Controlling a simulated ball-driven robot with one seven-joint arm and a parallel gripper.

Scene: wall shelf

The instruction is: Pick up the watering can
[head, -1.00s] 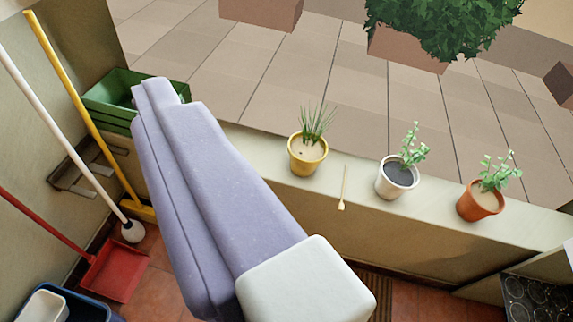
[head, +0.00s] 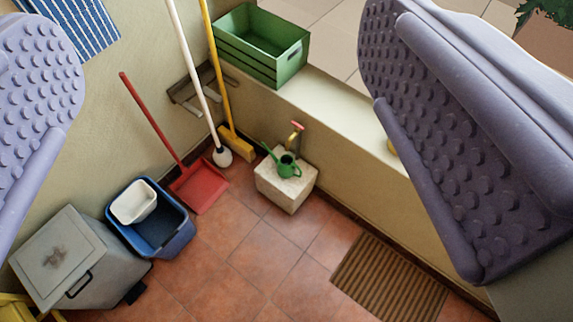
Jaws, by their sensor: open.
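The watering can (head: 287,166) is small and green, with a thin spout pointing up to the left. It stands upright on a pale stone block (head: 288,192) on the floor, against the low wall. My gripper (head: 222,150) shows as two large lavender, studded fingers at the left and right edges of the head view. They are wide apart, with nothing between them up close. The watering can lies far beyond them, seen through the gap.
A tap (head: 296,129) on the wall rises just behind the can. A yellow broom (head: 238,147), white-handled brush (head: 222,156) and red dustpan (head: 199,187) stand left of it. A green crate (head: 258,66) sits on the ledge. Blue tub (head: 180,238) and grey bin (head: 75,258) are left.

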